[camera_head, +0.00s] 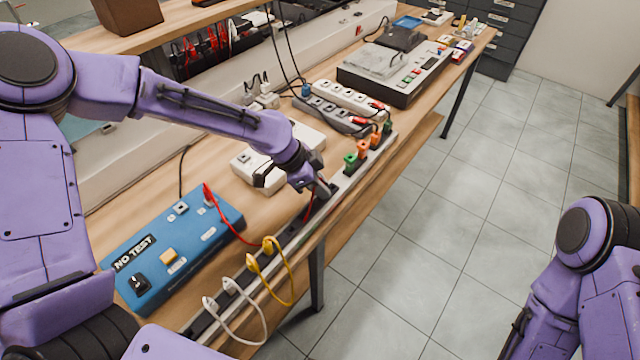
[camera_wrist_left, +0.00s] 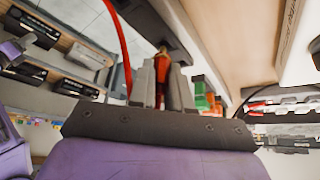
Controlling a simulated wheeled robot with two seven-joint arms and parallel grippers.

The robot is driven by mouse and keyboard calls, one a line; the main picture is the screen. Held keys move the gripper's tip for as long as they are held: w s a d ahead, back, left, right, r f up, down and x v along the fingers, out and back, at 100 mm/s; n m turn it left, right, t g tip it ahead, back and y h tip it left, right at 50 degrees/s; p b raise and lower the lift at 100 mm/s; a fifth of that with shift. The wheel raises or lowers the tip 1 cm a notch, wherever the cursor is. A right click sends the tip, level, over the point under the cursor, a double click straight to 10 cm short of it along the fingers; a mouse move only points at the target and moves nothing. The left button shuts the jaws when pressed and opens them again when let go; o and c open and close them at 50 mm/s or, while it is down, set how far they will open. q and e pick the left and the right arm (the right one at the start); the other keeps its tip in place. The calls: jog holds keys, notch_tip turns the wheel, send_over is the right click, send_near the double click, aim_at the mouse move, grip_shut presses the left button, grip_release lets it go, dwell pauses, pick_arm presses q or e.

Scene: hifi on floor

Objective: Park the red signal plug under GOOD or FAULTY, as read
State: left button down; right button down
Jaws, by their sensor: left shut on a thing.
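My left gripper (camera_head: 325,191) is shut on the red signal plug (camera_wrist_left: 162,66), just above the long rail along the bench's front edge. In the head view the gripper hides most of the plug. In the wrist view the plug is between the two grey fingers, and a dark part lies right beyond it. A red lead (camera_head: 232,228) runs from the blue tester (camera_head: 190,222), which reads "NO TEST", towards the gripper. No GOOD or FAULTY marking is readable. My right arm (camera_head: 590,270) is at the lower right; its fingers are not clear.
The rail (camera_head: 345,188) carries yellow plugs (camera_head: 268,258), white plugs (camera_head: 222,296), and green and orange plugs (camera_head: 357,155). Power strips (camera_head: 335,110) and a grey device (camera_head: 395,72) stand farther along. The floor (camera_head: 450,220) right of the bench is clear.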

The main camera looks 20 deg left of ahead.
pick_arm(q)
jog(key=shift+f+b, duration=0.35)
jog(key=shift+f, duration=0.35)
dwell(0.5)
dwell(0.3)
jog(key=c, duration=1)
grip_release()
jog(key=shift+r, duration=0.1)
jog(key=p+v, duration=0.1)
jog(key=v, duration=0.4)
jog(key=d+p+v, duration=0.1)
jog(key=p+v, duration=0.1)
jog(key=v, duration=0.2)
jog(key=w+d+r+p+v, duration=0.1)
jog(key=p+v, duration=0.1)
jog(key=v, duration=0.3)
jog(key=shift+s+a+r, duration=0.15)
jog(key=shift+a+r, duration=0.05)
jog(key=shift+r, duration=0.25)
